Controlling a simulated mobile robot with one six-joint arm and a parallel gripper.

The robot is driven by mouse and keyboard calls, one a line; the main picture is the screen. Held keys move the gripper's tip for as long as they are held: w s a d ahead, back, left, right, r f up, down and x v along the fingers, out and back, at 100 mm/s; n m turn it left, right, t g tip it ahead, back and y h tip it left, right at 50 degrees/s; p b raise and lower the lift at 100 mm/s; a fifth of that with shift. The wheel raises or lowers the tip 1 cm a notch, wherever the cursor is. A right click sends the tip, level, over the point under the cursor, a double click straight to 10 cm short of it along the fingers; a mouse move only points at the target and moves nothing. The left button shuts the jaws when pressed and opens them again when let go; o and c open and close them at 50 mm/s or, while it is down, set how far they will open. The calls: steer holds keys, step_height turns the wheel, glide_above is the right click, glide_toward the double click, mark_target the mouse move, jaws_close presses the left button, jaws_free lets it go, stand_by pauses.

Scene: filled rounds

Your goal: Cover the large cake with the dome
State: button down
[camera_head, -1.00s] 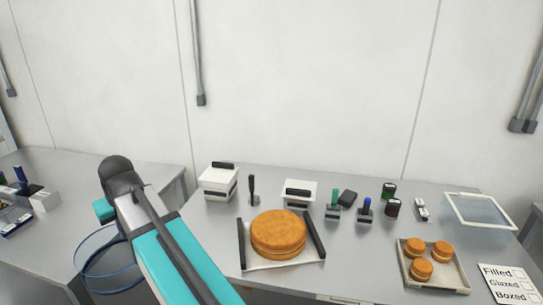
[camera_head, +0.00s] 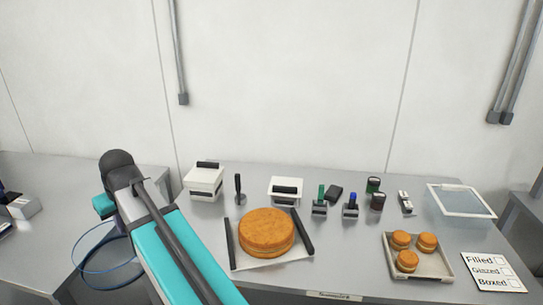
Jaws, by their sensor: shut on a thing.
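The large cake (camera_head: 266,232) is a round golden-brown cake with a filling line around its side. It sits uncovered on a pale board (camera_head: 272,262) with dark bars at its left and right sides. A clear dome with a blue rim (camera_head: 88,262) shows at the lower left, partly behind my teal and grey arm. It is apart from the cake, well to its left. My gripper is hidden behind the arm, so its hold on the dome cannot be seen.
White boxes with black handles (camera_head: 203,182) (camera_head: 285,191) and a dark-handled tool (camera_head: 238,188) stand behind the cake. Stamps (camera_head: 320,203) stand right of them. A tray (camera_head: 440,268) holds small cakes. A checklist card (camera_head: 492,271) and a glass-like panel (camera_head: 460,201) lie at right.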

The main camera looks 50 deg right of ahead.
steer(key=s+d+r+n+p, duration=0.1)
steer(key=s+d+r+p, duration=0.3)
steer(key=d, duration=0.9)
steer(key=s+d+r+n+y+p, duration=0.1)
steer(key=s+d+r+p, duration=0.3)
steer(key=s+d, duration=0.7)
steer(key=s+d+r+n+p, duration=0.2)
steer(key=s+d+r+p, duration=0.2)
steer(key=d, duration=1.2)
steer(key=s, duration=0.3)
steer(key=shift+s+r+n+y, duration=0.15)
steer(key=shift+r+n+y, duration=0.15)
steer(key=shift+r, duration=0.05)
steer(key=shift+d+f, duration=0.1)
steer(key=shift+f, duration=0.1)
steer(key=shift+f+b, duration=4.2)
steer(key=shift+f, duration=3.85)
steer(key=c, duration=1.1)
jaws_free()
